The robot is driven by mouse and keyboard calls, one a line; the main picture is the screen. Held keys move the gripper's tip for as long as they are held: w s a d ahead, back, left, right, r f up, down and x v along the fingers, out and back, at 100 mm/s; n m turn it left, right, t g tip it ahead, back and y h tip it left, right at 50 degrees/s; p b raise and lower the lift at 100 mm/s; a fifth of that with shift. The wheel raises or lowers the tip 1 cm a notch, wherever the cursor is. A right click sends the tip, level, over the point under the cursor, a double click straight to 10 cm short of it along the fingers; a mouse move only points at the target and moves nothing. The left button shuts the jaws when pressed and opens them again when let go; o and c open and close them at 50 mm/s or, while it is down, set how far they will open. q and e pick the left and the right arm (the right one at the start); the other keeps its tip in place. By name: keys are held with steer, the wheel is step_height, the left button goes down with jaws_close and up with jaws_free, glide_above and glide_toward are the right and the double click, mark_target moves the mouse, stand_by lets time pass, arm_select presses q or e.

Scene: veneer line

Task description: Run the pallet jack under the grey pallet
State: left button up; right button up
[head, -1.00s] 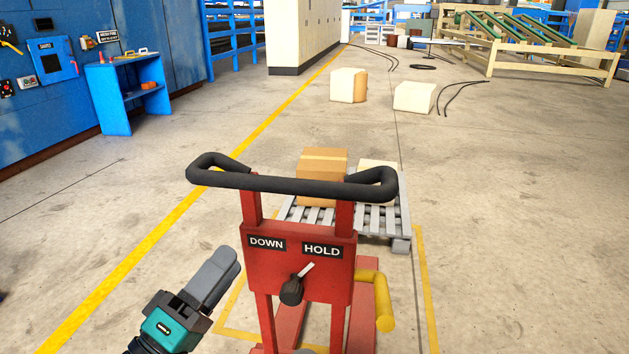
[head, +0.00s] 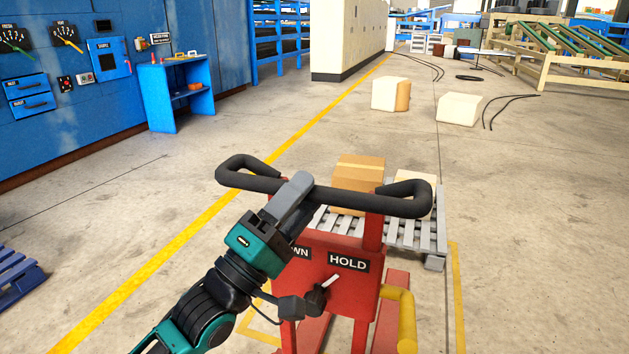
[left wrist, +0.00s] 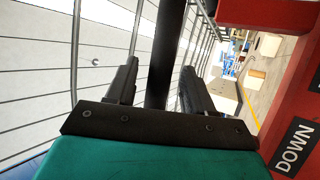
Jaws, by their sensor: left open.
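The red pallet jack (head: 345,275) stands in front of me with a black loop handle (head: 345,198). Its panel reads DOWN and HOLD, and a small lever (head: 318,296) there points up towards HOLD. The grey slatted pallet (head: 420,236) lies beyond it, bearing a brown carton (head: 357,185) and a pale block (head: 408,186). The red forks (head: 390,305) run towards the pallet; their far ends are hidden. My left gripper (head: 296,192) is at the handle's bar. In the left wrist view its open fingers (left wrist: 158,75) stand either side of the black bar. My right gripper is out of view.
A yellow floor line (head: 180,240) runs along the left, and another (head: 457,300) borders the pallet. Pale blocks (head: 390,94) lie farther back, near black cables. A blue bench (head: 177,92) stands by the blue wall. The floor to the right is clear.

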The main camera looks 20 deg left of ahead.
arm_select(q)
steer(key=shift+x, duration=1.6)
steer(key=shift+c, duration=0.5)
jaws_close()
